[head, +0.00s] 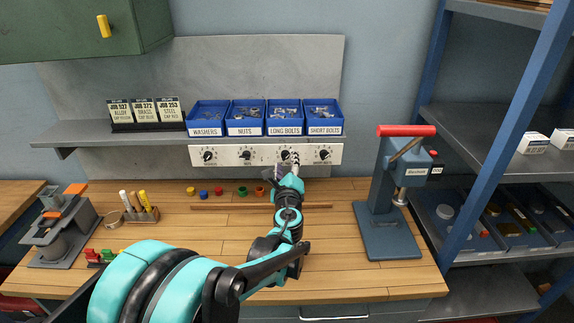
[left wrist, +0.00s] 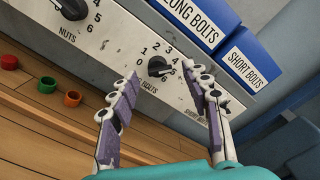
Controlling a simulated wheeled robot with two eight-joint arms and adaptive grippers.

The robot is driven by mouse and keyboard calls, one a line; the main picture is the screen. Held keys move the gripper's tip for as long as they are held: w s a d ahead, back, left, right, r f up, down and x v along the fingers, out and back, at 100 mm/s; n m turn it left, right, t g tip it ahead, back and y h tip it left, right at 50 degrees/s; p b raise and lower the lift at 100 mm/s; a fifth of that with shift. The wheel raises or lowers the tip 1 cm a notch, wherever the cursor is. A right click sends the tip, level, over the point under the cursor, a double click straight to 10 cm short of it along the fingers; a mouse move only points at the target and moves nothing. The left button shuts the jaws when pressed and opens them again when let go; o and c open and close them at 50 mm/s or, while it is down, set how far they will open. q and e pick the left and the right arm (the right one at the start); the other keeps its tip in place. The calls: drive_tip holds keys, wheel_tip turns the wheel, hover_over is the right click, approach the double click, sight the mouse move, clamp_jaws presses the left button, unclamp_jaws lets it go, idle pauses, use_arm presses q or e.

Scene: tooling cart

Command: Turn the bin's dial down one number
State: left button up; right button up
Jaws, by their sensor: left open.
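A pale panel (head: 225,154) with black dials runs under the blue bins. The long bolts dial shows in the left wrist view (left wrist: 158,67), a black knob ringed by printed numbers. Its exact setting is hard to read. My left gripper (left wrist: 164,90) is open, with its purple-padded fingers on either side of this dial in the picture; contact is not visible. The right gripper is not in view.
The nuts dial (left wrist: 72,8) and the short bolts dial (head: 323,155) sit beside it, the latter partly behind a finger in the wrist view. Small coloured rings (head: 242,191) lie on the wooden bench. A blue press (head: 385,205) stands to the right.

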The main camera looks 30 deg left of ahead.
use_arm(q)
drive_tip(key=shift+w+a, duration=0.3)
drive_tip(key=shift+w, duration=0.2)
clamp_jaws()
drive_tip(key=shift+n, duration=0.4)
drive_tip(key=n, duration=0.3)
drive_tip(key=shift+s, duration=0.1)
drive_tip(key=shift+a+n+p, duration=0.1)
drive_tip(key=shift+n+p, duration=0.2)
drive_tip(key=shift+n, duration=1.7)
